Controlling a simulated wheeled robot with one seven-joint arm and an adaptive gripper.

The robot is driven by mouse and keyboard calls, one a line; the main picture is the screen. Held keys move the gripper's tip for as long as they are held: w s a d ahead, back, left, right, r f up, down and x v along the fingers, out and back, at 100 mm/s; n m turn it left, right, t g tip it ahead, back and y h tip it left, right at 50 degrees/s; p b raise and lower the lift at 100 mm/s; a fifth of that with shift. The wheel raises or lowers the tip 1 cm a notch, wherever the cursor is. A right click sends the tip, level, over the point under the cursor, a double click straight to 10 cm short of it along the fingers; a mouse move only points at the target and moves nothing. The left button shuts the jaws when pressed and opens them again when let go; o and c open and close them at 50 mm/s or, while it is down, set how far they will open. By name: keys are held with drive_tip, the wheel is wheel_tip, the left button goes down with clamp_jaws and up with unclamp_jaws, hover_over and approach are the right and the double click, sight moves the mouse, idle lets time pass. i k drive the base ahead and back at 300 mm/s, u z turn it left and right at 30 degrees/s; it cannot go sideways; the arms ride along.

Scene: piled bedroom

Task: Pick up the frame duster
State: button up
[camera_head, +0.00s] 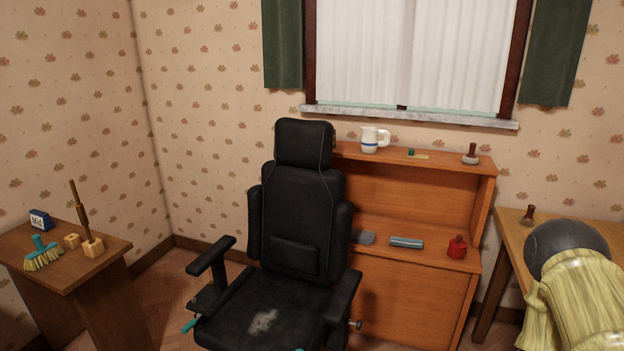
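A brush with a teal handle and yellow bristles (43,255) lies on the small wooden table (65,278) at the left. It looks the most like a duster, but I cannot tell for certain that it is the frame duster. A tall wooden-handled tool with a block-shaped base (84,222) stands near it on the same table. My gripper is not in view.
A small wooden block (72,241) and a blue-and-white box (40,220) share that table. A black office chair (300,215) stands in the middle, before a wooden shelf desk (415,300) holding a jug (374,139) and small items. Yellow striped cloth (575,300) lies at right.

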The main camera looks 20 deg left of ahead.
sight(43, 255)
drive_tip(key=u, duration=0.8)
drive_tip(key=i, duration=1.15)
drive_tip(key=u, duration=1.65)
drive_tip(key=i, duration=1.2)
drive_tip(key=u, duration=0.45)
